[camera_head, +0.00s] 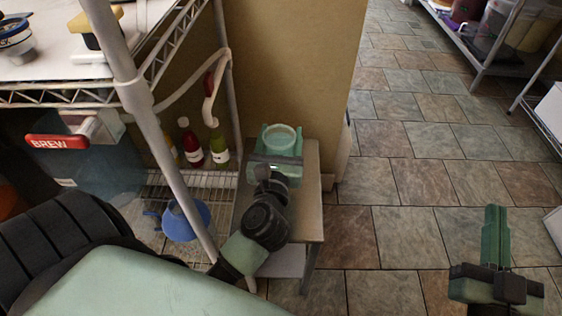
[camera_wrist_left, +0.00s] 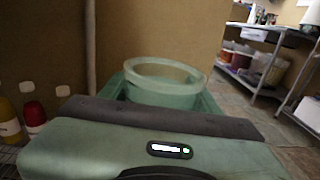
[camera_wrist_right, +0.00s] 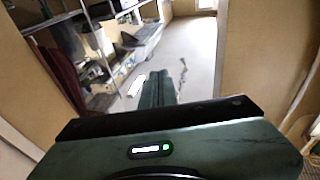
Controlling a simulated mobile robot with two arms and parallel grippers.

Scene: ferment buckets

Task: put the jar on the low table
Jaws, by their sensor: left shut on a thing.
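The jar (camera_head: 283,138) is pale green and see-through, with a wide round rim, and it looks upright. It also shows in the left wrist view (camera_wrist_left: 164,82), just beyond the gripper body. My left gripper (camera_head: 278,154) is shut on the jar, with its fingers along the jar's sides. The low table (camera_head: 309,190) is small and pale, against the tan wall. The jar is over its far part; its base is hidden, so I cannot tell whether it touches the top. My right gripper (camera_head: 495,235) is empty over the floor at the right, its fingers together.
A wire shelf rack (camera_head: 140,95) with a slanting post stands close on the left. Red and green bottles (camera_head: 192,145) and a blue funnel-like vessel (camera_head: 186,220) are on its lower shelf. The tiled floor (camera_head: 400,190) to the right is clear. More shelving (camera_head: 490,50) stands at the far right.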

